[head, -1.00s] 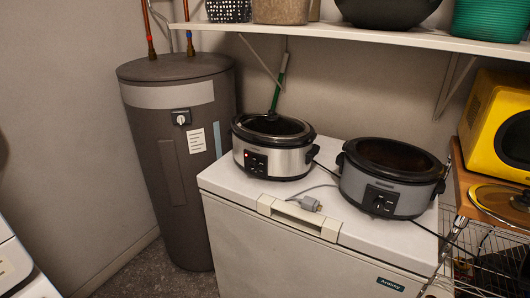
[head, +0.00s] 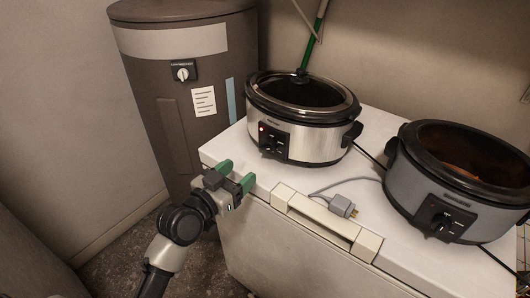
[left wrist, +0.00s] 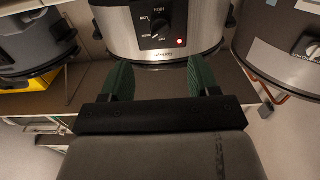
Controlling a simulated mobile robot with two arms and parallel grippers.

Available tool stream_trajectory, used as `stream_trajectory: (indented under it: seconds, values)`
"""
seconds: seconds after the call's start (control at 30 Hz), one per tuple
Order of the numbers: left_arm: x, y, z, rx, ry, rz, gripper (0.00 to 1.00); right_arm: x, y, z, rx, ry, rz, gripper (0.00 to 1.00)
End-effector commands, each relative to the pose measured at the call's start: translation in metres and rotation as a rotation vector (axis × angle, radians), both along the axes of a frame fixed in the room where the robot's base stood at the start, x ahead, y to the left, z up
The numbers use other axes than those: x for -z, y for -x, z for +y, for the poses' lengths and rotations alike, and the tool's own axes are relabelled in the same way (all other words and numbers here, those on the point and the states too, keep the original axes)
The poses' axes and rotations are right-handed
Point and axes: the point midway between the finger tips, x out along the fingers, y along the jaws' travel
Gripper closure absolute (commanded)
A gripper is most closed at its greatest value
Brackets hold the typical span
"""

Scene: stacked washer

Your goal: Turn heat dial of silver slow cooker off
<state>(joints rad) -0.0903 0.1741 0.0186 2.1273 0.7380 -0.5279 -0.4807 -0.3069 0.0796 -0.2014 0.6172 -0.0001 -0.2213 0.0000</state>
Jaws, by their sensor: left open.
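The silver slow cooker (head: 322,146) stands on the white chest freezer, with a black rim and a black control panel on its front. The heat dial (head: 274,144) is on that panel beside a lit red light (head: 263,130). My left gripper (head: 237,173) is open and empty, its green fingers at the freezer's front edge, below and in front of the panel, apart from the cooker. The left wrist view shows the cooker inverted, with the dial (left wrist: 159,28) and red light beyond the open fingers. My right gripper is not in view.
A grey-and-black slow cooker (head: 421,195) stands to the right on the freezer (head: 240,143). A plug with cord (head: 342,205) lies between them near the freezer handle (head: 318,219). A brown water heater (head: 150,85) stands behind left.

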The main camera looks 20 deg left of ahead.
Motion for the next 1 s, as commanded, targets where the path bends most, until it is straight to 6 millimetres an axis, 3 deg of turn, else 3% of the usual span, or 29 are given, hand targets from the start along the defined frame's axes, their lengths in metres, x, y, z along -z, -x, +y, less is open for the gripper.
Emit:
stream_trajectory:
  seconds: [0.6,1.0]
  values:
    - [-0.002,-0.091,-0.033,0.0,0.003,-0.002,0.39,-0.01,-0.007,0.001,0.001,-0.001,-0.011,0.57]
    - [-0.002,-0.099,-0.036,0.0,0.001,-0.003,0.39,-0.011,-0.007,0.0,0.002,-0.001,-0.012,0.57]
